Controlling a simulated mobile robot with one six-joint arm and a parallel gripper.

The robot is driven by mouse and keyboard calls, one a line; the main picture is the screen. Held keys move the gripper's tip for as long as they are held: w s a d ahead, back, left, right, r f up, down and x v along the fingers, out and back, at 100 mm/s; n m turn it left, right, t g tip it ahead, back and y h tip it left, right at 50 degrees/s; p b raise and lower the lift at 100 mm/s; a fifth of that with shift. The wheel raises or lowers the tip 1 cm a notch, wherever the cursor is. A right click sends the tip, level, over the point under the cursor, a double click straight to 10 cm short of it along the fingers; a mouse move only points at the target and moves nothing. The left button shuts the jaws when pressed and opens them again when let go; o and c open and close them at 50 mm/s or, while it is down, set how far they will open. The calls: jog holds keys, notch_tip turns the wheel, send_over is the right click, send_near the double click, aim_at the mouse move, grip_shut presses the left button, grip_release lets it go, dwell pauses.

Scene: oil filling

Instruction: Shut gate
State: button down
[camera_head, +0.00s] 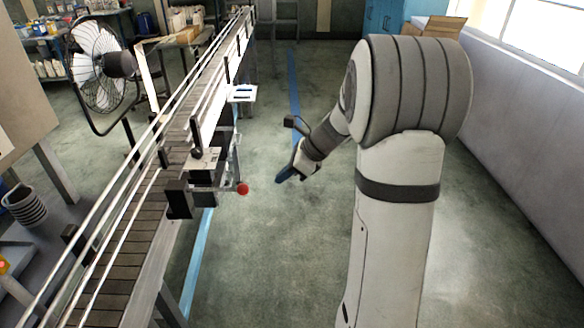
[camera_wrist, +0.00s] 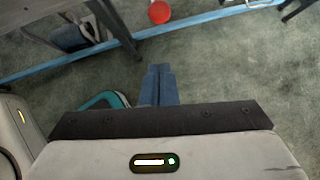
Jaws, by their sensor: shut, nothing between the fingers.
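The gate mechanism (camera_head: 207,165) sits on the near side of the conveyor, with black blocks and metal parts. A red ball knob (camera_head: 243,188) sticks out from it toward my arm. The knob also shows at the top of the wrist view (camera_wrist: 159,12). My gripper (camera_head: 281,179) is to the right of the knob, apart from it, with its blue fingers pointing toward the conveyor side. In the wrist view its blue fingers (camera_wrist: 158,84) are together with nothing between them. Whether the gate is open or shut is hard to tell.
The conveyor (camera_head: 130,235) with metal side rails runs from lower left to the back. A black fan (camera_head: 100,65) stands behind it. A white plate (camera_head: 242,94) juts from the conveyor's side. The floor (camera_head: 270,265) between conveyor and arm is clear.

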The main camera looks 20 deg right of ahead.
jog(key=w+a+f+p, duration=0.1)
jog(key=w+a+f, duration=0.2)
jog(key=a, duration=0.3)
jog(key=shift+w+a+f, duration=0.15)
jog(key=shift+w+f, duration=0.1)
jog(key=shift+f, duration=0.65)
